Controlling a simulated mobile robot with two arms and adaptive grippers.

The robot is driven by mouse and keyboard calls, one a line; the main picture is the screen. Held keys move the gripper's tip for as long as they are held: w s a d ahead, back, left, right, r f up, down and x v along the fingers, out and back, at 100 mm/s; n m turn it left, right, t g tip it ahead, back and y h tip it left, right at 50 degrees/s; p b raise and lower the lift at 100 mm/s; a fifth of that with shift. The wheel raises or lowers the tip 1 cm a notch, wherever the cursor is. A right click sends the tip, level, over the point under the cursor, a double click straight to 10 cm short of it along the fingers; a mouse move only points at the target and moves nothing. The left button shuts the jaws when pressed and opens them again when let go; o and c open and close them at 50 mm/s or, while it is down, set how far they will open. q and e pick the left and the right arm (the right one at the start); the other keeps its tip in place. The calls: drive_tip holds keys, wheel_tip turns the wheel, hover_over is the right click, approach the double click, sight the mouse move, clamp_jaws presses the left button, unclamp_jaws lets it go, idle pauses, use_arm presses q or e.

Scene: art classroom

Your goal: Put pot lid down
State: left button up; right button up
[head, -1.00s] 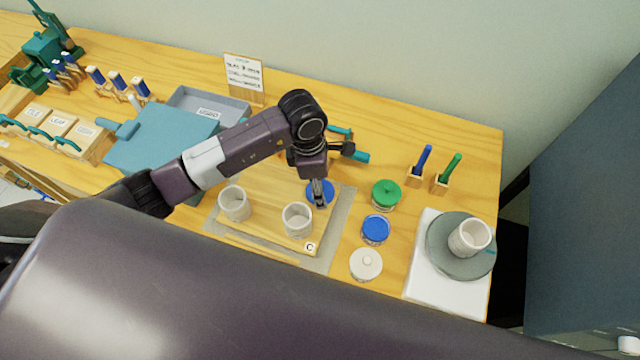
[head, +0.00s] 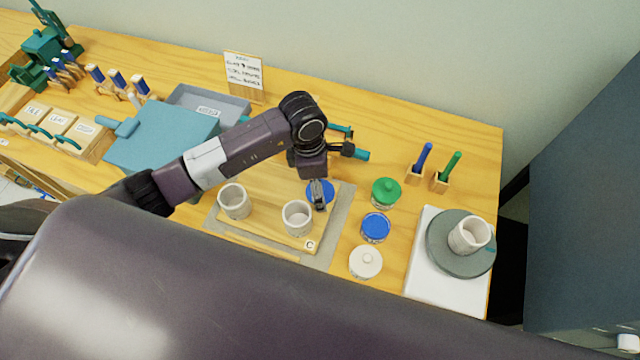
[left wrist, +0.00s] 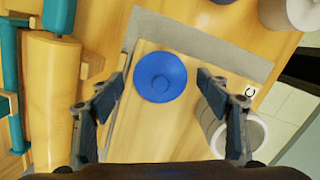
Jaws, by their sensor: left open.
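A round blue lid (head: 314,187) with a small centre knob lies on the wooden board (head: 262,235); it also shows in the left wrist view (left wrist: 160,77). My left gripper (head: 319,206) is over the lid. In the left wrist view its fingers (left wrist: 161,82) are spread on either side of the lid, with gaps between, and hold nothing. The fingers partly cover the lid in the head view. Two pale cups (head: 234,203) (head: 297,219) stand on the same board. My right gripper is not in view.
To the right stand a green-lidded jar (head: 386,191), a blue-lidded jar (head: 376,228) and a white-lidded jar (head: 366,262). A grey wheel (head: 447,263) holds another cup (head: 469,236). A teal slab (head: 160,140) lies left. A sign (head: 243,72) stands behind.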

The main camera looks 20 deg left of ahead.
use_arm(q)
drive_tip(key=shift+w+r+b, duration=0.1)
drive_tip(key=shift+r+b, duration=0.2)
drive_tip(key=shift+r, duration=0.15)
wheel_tip(320, 180, up, 11)
drive_tip(key=a+b, duration=0.1)
drive_tip(key=b, duration=0.2)
drive_tip(key=shift+s+a+r, duration=0.15)
drive_tip(key=shift+s, duration=0.2)
